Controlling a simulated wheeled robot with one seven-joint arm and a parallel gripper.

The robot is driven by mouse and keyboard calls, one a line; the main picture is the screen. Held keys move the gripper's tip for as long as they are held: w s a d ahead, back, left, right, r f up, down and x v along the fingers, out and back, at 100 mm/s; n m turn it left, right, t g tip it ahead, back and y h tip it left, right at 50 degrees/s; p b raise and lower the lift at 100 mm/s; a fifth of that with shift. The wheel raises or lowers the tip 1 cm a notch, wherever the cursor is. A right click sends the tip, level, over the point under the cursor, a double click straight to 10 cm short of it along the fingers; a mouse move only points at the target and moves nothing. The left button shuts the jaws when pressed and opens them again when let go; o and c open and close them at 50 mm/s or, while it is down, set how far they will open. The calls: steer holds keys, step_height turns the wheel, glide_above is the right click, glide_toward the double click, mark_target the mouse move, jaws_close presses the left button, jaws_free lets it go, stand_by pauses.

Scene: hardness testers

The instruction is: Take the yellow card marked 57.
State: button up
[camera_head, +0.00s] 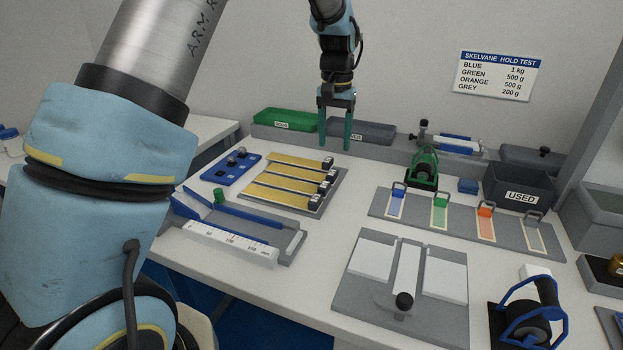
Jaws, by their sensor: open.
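Several yellow cards (283,182) lie side by side as long strips on a grey tray (318,209). Each has a dark block with a pale end at its right end. Any numbers on the cards are too small to read, so I cannot tell which is marked 57. My gripper (335,143) points down with its two green fingers apart and nothing between them. In the picture it is above and just behind the right end of the card tray.
Green (287,121) and grey bins stand behind. To the right are a board with coloured tags (462,221), a dark USED box (519,187) and a grey fixture (370,301) with white pads.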

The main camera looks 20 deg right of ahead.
mark_target(332, 173)
step_height(332, 173, down, 9)
steer(key=shift+a+p, duration=0.1)
steer(key=shift+p, duration=0.9)
jaws_close()
